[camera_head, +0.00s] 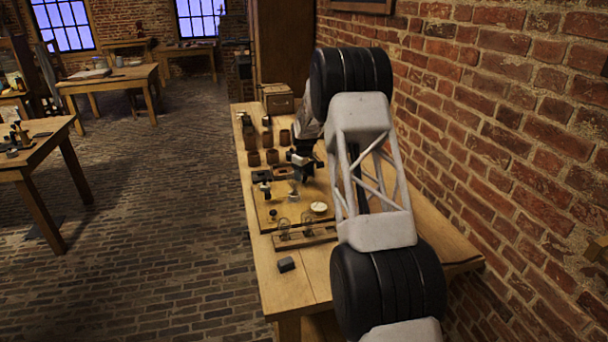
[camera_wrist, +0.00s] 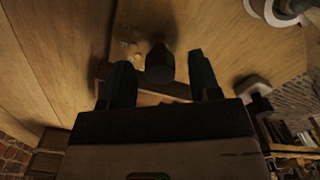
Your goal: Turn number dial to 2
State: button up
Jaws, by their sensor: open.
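My gripper (camera_head: 302,160) is over the far part of the workbench in the head view, small and partly hidden by my arm. In the wrist view my gripper (camera_wrist: 160,62) is open, its two dark fingers apart. A dark, rounded, knob-like piece (camera_wrist: 160,68) shows between the fingers. I cannot tell whether they touch it. No numbers can be read on it, so I cannot tell if it is the number dial. A white round face (camera_head: 319,208) sits on the wooden board (camera_head: 263,222), its markings too small to read.
Several brown jars (camera_head: 271,157) stand behind the board. A wooden box (camera_head: 277,98) is at the bench's far end. A wire-topped rack (camera_head: 297,240) and a small dark block (camera_head: 286,264) lie nearer. A brick wall (camera_head: 500,110) borders the right side.

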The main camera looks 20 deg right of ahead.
jog(key=shift+c, duration=0.2)
jog(key=c, duration=0.9)
jog(key=shift+m, duration=0.4)
jog(key=m, duration=0.4)
jog(key=shift+r+m, duration=0.1)
jog(key=shift+m, duration=1.9)
jog(key=o, duration=0.9)
